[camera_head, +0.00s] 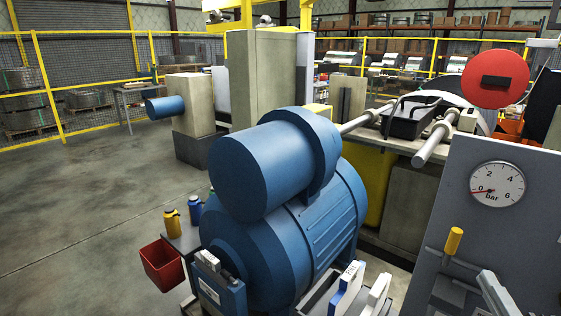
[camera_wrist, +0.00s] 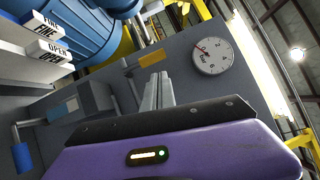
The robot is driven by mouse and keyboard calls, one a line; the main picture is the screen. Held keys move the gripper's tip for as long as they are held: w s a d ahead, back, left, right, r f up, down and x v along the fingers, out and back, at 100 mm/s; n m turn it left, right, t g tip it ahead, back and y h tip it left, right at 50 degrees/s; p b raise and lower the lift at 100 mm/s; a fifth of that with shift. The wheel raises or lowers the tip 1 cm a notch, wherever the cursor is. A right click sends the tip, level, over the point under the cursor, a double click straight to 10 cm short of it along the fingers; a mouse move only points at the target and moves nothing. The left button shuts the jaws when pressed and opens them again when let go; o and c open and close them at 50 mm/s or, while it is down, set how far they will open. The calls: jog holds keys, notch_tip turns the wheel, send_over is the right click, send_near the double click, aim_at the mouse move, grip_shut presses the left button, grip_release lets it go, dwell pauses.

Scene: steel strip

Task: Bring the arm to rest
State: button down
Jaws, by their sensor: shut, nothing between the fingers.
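My gripper (camera_wrist: 157,88) shows in the wrist view beyond its purple and black housing. Its two grey fingers are together with nothing between them. In the head view the tips of my gripper (camera_head: 487,277) show at the bottom right, in front of the grey panel (camera_head: 450,215). The panel carries a round pressure gauge (camera_head: 497,184), also seen in the wrist view (camera_wrist: 209,56), with its red needle near 0. A yellow-handled lever (camera_head: 453,241) is on the panel, left of my gripper. The rest of my arm is out of the head view.
A large blue motor (camera_head: 285,225) fills the middle. A red bin (camera_head: 161,265) and two small bottles (camera_head: 172,223) are to its left. White labelled blocks (camera_wrist: 42,50) and a blue handle (camera_wrist: 22,157) are at the wrist view's left. Open floor (camera_head: 80,220) lies left.

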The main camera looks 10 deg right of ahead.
jog(key=s+a+f+n+g+y, duration=0.1)
jog(key=s+a+f+n+y, duration=0.2)
jog(key=s+a+n, duration=0.9)
jog(key=s+a+f+n+g+y, duration=0.2)
jog(key=s+a+f+n+y, duration=0.1)
jog(key=s+a+f+n, duration=0.7)
jog(key=s+a+n, duration=0.1)
jog(key=s+a, duration=0.1)
jog(key=s, duration=0.1)
jog(key=shift+f+n+g, duration=0.2)
jog(key=shift+n+g, duration=0.1)
jog(key=shift+n, duration=0.1)
